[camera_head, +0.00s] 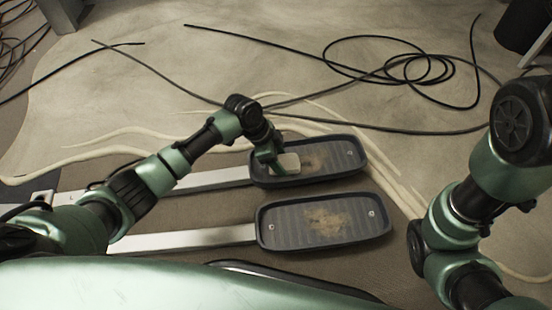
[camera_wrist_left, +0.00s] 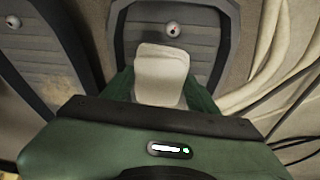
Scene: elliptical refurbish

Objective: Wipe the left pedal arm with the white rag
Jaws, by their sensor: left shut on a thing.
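Two silver pedal arms, a far one (camera_head: 212,180) and a near one (camera_head: 185,240), run from the left to two dark ribbed pedals. Which one is the left pedal arm I cannot tell. The far pedal (camera_head: 345,152) and near pedal (camera_head: 285,236) each carry a brown dirt patch. My left gripper (camera_head: 274,158) is shut on the white rag (camera_head: 289,164) over the arm-side end of the far pedal. In the left wrist view, the folded rag (camera_wrist_left: 161,72) sits between the green fingers, against the pedal (camera_wrist_left: 203,28). I cannot tell whether it touches. My right gripper is out of view.
Black cables (camera_head: 420,72) lie looped on the floor beyond the pedals. Pale cords (camera_head: 90,148) run along the far pedal's outer side. Clear floor (camera_head: 180,70) shows between the cables. A dark object (camera_head: 520,30) stands at the top right.

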